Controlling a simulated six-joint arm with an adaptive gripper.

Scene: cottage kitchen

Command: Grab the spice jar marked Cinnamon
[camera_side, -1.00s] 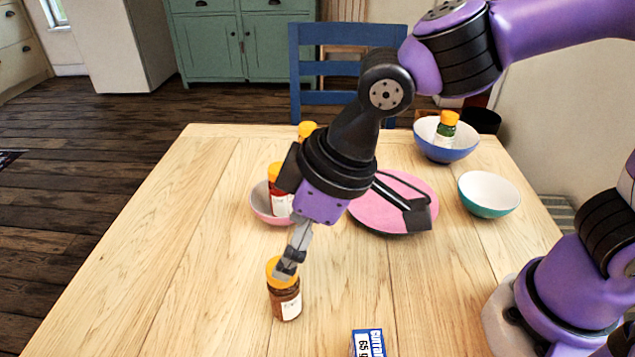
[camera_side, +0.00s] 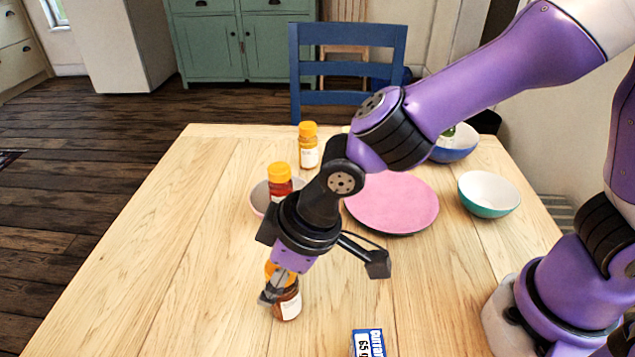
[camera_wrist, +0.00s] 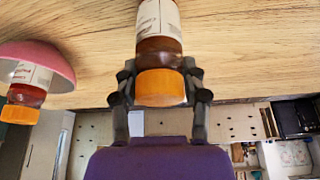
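A spice jar (camera_side: 289,306) with brown contents, a white label and an orange lid stands upright on the near part of the table. Its label is too small or blurred to read. My gripper (camera_side: 277,291) points down at it. In the wrist view my gripper's fingers (camera_wrist: 160,75) lie on both sides of the brown jar (camera_wrist: 159,48), close to its lid and upper body. Whether they press on it I cannot tell. A second jar (camera_side: 279,180) with red contents stands in a pink bowl (camera_side: 258,199). A third, yellowish jar (camera_side: 308,152) stands behind it.
A pink plate (camera_side: 400,204) lies right of my wrist. A teal bowl (camera_side: 489,195) and a blue bowl (camera_side: 455,150) sit at the right, the blue one partly hidden by my arm. A blue-and-white box (camera_side: 368,343) is at the near edge. The table's left side is clear.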

